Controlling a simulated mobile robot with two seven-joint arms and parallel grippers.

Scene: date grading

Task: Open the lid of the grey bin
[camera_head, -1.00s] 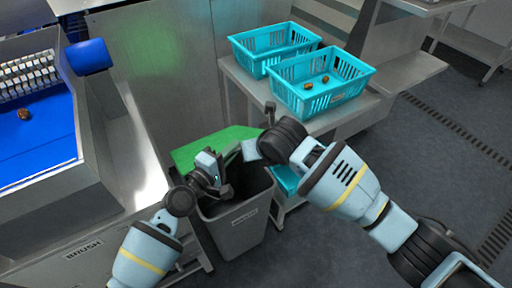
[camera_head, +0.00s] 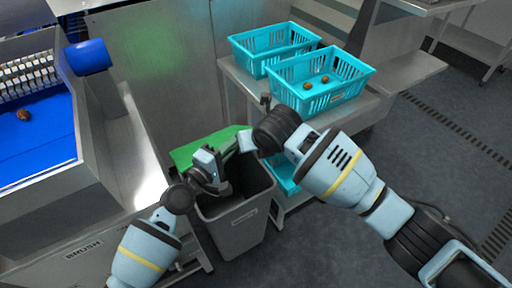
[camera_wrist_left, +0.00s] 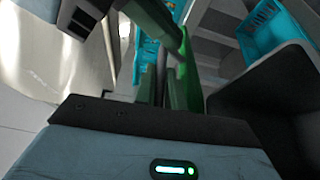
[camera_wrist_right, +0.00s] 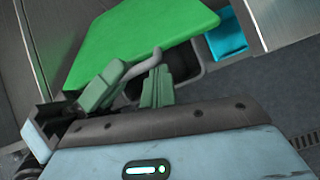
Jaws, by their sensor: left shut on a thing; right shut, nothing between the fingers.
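The grey bin (camera_head: 240,228) stands upright on the floor with its dark opening uncovered. Its green lid (camera_head: 190,152) is raised and tilted behind the opening; it also shows large in the right wrist view (camera_wrist_right: 145,35). My left gripper (camera_head: 222,162) is over the bin's left rim, shut on the lid's grey curved handle (camera_wrist_right: 147,62). Its green fingers also show in the right wrist view. My right gripper (camera_wrist_right: 160,86) is shut and empty, close to the handle and above the bin opening.
A metal table (camera_head: 235,75) with two cyan crates (camera_head: 322,85) stands behind and to the right. A metal machine with a blue belt (camera_head: 35,135) is at the left. Free floor (camera_head: 340,240) lies to the bin's right.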

